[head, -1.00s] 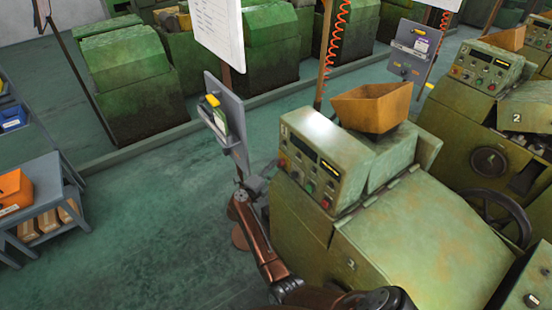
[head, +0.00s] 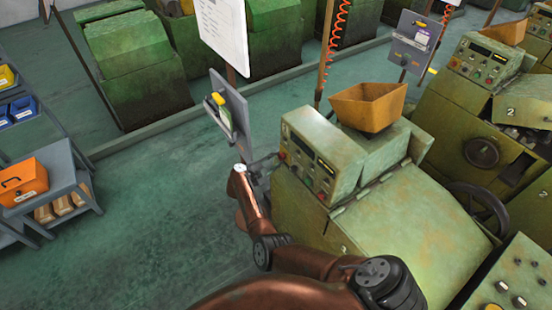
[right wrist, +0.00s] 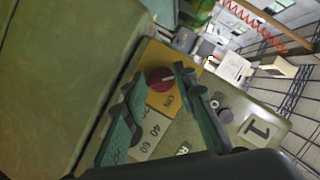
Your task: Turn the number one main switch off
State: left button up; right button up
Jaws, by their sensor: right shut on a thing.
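The main switch is a red round knob (right wrist: 160,80) on a yellow plate (right wrist: 164,101) in the right wrist view. The plate sits on the green face of a machine, near a white label reading "1" (right wrist: 260,130). My right gripper (right wrist: 161,74) has its two green fingers on either side of the knob, shut on it. The knob's exact setting is hard to read. In the head view my right arm reaches to the left side of machine one's control box (head: 322,150); the switch is hidden there. My left gripper is not in view.
A grey panel post (head: 229,115) stands just behind my right arm. An orange hopper (head: 368,105) sits on machine one. Machine two (head: 490,145) stands to the right. A shelf with an orange box (head: 22,182) is at left. The green floor between is clear.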

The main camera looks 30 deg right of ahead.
dwell(0.4)
jog(key=o, duration=1.1)
jog(key=shift+r, duration=0.1)
notch_tip(320, 180, up, 10)
jog(key=shift+f, duration=0.1)
dwell(0.3)
